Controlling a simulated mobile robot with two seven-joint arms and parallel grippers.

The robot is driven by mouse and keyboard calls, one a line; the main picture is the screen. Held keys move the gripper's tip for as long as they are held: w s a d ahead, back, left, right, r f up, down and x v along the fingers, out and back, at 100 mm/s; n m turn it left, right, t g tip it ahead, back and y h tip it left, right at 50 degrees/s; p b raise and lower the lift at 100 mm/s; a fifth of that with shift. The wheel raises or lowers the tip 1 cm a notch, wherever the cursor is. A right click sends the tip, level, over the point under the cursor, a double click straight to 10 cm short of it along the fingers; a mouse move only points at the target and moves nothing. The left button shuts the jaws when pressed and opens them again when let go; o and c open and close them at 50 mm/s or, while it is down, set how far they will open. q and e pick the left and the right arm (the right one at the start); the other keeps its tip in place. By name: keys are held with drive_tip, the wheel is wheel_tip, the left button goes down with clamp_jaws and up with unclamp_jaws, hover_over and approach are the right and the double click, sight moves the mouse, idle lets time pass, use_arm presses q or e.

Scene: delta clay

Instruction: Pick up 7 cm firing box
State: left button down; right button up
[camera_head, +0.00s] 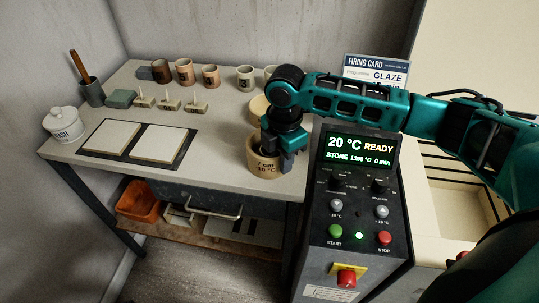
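The 7 cm firing box (262,168) is a round tan container with dark lettering reading "7 cm". It stands upright near the table's right front edge, beside the control panel. My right gripper (280,153) reaches down over it from the right. Its fingers are at the box's rim, and one finger shows in front of the box's right side. The gripper hides the top and right part of the box. I cannot tell whether the fingers close on its wall. My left gripper is not in view.
A kiln control panel (352,200) stands right of the table (215,150). A round cream piece (258,106) is behind the gripper. Several cups (184,72) line the back. Two pale tiles (158,143) lie on a dark mat at left. The table's middle is clear.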

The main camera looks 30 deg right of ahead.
drive_tip(key=shift+f, duration=0.45)
clamp_jaws()
drive_tip(key=shift+r, duration=0.25)
